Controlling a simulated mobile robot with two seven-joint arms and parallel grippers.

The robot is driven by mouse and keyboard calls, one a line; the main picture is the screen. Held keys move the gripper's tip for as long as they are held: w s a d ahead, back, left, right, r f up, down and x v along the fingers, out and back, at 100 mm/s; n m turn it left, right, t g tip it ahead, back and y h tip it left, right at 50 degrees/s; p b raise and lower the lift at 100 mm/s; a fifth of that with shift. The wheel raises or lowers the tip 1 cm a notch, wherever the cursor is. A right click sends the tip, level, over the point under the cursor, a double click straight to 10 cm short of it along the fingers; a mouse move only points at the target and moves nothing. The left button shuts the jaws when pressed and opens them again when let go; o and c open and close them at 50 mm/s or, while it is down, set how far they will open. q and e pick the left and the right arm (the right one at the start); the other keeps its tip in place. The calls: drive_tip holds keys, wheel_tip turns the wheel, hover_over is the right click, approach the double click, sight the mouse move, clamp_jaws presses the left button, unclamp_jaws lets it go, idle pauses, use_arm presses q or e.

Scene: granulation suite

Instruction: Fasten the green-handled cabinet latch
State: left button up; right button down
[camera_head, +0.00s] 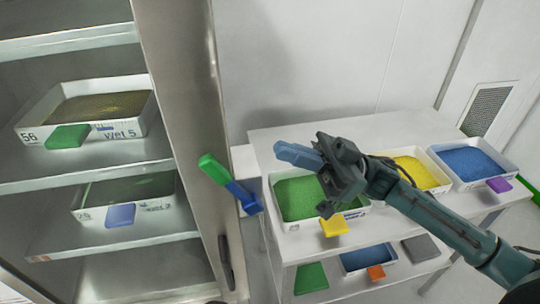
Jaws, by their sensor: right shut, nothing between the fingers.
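The latch has a green handle (213,169) and a blue arm (243,196). It sticks out at a slant beside the steel upright of the open-fronted cabinet (185,110), with the green end up and to the left. How its blue end is mounted cannot be told. My right gripper (284,152) reaches in from the right. Its blue fingers are shut and empty, pointing left towards the latch. They are to the right of the green handle in the picture, apart from it. My left gripper is not in view.
Cabinet shelves hold white trays, one with a green tab (68,136), one with a blue tab (120,215). A dark handle (226,262) sits low on the upright. Right, under my arm, a white cart (275,133) carries green (293,199), yellow (417,172) and blue (468,163) trays.

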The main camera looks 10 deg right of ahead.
use_arm(q)
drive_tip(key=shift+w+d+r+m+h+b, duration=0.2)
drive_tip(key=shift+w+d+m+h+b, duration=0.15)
drive_tip(key=shift+b, duration=0.45)
use_arm(e)
drive_tip(key=r+v, duration=0.1)
drive_tip(key=v, duration=0.5)
drive_tip(key=shift+d, duration=0.35)
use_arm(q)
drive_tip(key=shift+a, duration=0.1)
use_arm(e)
drive_tip(key=shift+f, duration=0.1)
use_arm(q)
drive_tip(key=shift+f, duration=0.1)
